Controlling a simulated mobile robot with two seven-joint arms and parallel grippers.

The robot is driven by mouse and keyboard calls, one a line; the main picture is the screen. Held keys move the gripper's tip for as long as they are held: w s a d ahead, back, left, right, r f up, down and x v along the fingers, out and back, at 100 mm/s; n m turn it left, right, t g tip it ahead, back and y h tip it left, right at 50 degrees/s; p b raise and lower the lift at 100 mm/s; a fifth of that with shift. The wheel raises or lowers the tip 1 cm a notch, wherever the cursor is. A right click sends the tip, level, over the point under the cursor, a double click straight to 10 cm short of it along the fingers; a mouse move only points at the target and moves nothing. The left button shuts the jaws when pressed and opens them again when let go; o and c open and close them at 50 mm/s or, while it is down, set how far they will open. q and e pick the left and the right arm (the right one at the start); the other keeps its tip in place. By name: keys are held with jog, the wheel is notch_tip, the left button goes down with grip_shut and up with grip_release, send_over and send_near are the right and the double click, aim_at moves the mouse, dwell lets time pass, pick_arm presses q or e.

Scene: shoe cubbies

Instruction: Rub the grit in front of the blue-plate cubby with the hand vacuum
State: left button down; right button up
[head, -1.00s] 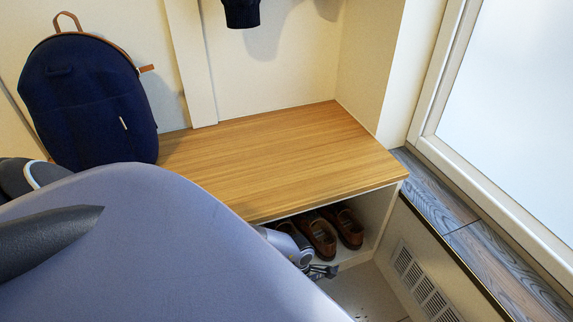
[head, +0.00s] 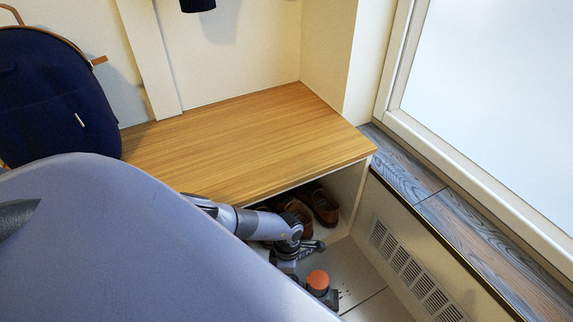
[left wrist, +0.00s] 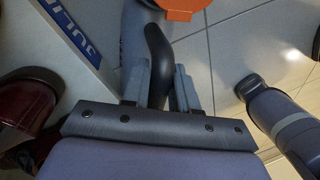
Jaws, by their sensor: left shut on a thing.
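The hand vacuum (head: 318,281) has an orange round top and a dark grey body. It is low over the floor in front of the shoe cubby. It also shows in the left wrist view as an orange part (left wrist: 172,8) with a black handle. My left gripper (left wrist: 160,85) is shut on that handle. A few dark specks of grit (head: 346,293) lie on the tiles just right of the vacuum. My right gripper is not in view.
Brown shoes (head: 318,203) sit in the cubby under the wooden bench top (head: 240,145). A vented panel (head: 410,268) bounds the floor at the right. A navy backpack (head: 55,95) rests on the bench. My own lavender body hides much of the lower left.

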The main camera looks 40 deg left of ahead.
pick_arm(q)
jog(key=shift+s+a+r+p, duration=0.2)
jog(key=shift+s+a+p, duration=0.15)
jog(key=shift+s, duration=0.25)
jog(key=shift+s+a+f+p, duration=0.1)
jog(key=shift+s+a+p, duration=0.15)
jog(key=shift+s, duration=0.25)
jog(key=shift+s+a+p, duration=0.15)
jog(key=shift+s+p, duration=0.1)
jog(key=shift+s, duration=0.3)
jog(key=shift+s+a+f+p, duration=0.1)
jog(key=shift+s+a+p, duration=0.15)
jog(key=shift+s, duration=0.25)
jog(key=shift+s+a+f+p, duration=0.1)
jog(key=shift+s+a+p, duration=0.15)
jog(key=shift+s, duration=0.3)
jog(key=shift+s+a+f+p, duration=0.1)
jog(key=shift+s+a, duration=0.1)
jog(key=shift+s, duration=0.3)
jog(key=s+a+p, duration=0.4)
jog(key=s+a, duration=0.1)
jog(key=s, duration=0.7)
jog(key=shift+s+a+r, duration=0.15)
jog(key=shift+s, duration=0.05)
jog(key=shift+r+p, duration=0.1)
jog(key=shift+p, duration=0.25)
